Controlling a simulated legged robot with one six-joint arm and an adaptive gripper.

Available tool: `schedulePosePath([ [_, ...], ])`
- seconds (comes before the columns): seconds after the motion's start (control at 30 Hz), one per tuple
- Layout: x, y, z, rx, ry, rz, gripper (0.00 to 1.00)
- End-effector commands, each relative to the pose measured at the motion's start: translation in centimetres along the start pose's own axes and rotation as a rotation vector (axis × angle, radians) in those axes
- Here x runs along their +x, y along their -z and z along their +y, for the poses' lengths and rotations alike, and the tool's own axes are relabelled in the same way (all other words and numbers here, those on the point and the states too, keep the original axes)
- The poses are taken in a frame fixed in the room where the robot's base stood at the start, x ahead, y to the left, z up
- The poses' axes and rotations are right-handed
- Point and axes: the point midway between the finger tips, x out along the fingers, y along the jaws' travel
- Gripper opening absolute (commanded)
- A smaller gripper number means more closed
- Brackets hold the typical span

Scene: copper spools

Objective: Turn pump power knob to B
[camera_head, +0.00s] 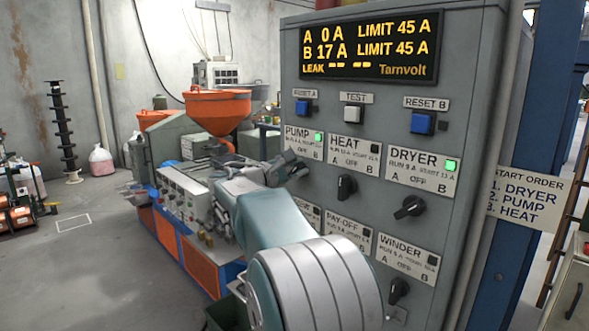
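The PUMP label (303,143) is on the grey power panel (465,60), with A, OFF and B marks and a lit green lamp (318,137). My gripper (292,167) is at the panel just below this label. It covers the pump knob, so I cannot see the knob's position or whether the fingers are closed on it. The display (369,45) reads A 0 A and B 17 A, each with LIMIT 45 A; LEAK shows dashes.
The HEAT knob (347,187) stands upright, its lamp dark. The DRYER knob (410,207) is turned sideways, its lamp (451,165) green. The WINDER knob (398,290) is lower. A start order sign (526,197) lists dryer, pump, heat. An orange-hoppered machine (216,108) stands left.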

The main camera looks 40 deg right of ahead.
Motion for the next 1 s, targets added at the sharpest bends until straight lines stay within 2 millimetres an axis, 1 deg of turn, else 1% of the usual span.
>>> schedulePosePath([
  [0.03,0.3,0.2,-0.2,-0.003,0.004,0.001,0.53],
  [0.07,0.4,0.2,-0.2,-0.003,0.005,0.0,0.56],
  [0.27,0.3,0.1,-0.2,-0.003,0.004,-0.001,0.56],
  [0.53,-0.4,0.0,0.0,-0.003,0.0,-0.003,0.56],
  [0.87,-0.5,-0.1,0.1,-0.001,-0.002,-0.005,0.56],
  [0.93,-0.8,-0.1,0.1,0.0,-0.003,-0.004,0.56],
  [1.0,-1.5,-0.1,0.2,0.0,-0.004,-0.004,0.56],
])
